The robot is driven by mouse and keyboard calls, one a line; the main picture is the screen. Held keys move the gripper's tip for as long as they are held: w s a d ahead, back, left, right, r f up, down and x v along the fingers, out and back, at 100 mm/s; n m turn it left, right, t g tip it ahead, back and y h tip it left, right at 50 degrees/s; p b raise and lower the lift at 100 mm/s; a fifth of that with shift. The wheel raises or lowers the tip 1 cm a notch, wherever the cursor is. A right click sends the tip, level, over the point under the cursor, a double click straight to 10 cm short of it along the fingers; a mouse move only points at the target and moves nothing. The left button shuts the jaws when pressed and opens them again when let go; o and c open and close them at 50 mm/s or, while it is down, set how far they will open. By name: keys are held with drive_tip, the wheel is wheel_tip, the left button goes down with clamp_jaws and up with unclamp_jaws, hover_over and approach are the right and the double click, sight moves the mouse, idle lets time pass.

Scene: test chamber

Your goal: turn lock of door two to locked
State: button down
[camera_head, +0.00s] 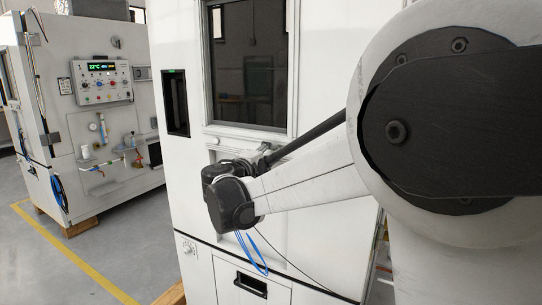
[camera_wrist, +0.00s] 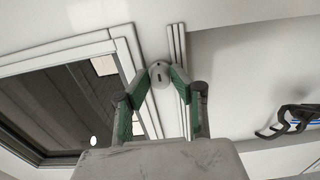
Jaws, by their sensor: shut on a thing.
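In the wrist view, a small round grey lock (camera_wrist: 160,71) with a dark slot sits on the white door (camera_wrist: 90,14), between the window frame corner and a raised ribbed strip. My gripper (camera_wrist: 158,83) has its two green-padded fingers closed in on the lock from both sides, touching it at the tips. In the head view, my wrist covers the lock, and the fingertips cannot be made out. The white door (camera_head: 183,35) with its dark window (camera_head: 247,65) stands behind my arm. The lock's exact turn angle is hard to read.
A dark hook-like fitting (camera_wrist: 290,120) is at the right in the wrist view. Blue hose (camera_head: 252,252) hangs below my wrist in the head view. Another white cabinet with a control panel (camera_head: 103,82) stands at the left, with open grey floor (camera_head: 120,235) between.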

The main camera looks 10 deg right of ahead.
idle(0.4)
drive_tip(key=c, duration=1.5)
unclamp_jaws()
drive_tip(key=v, duration=1.2)
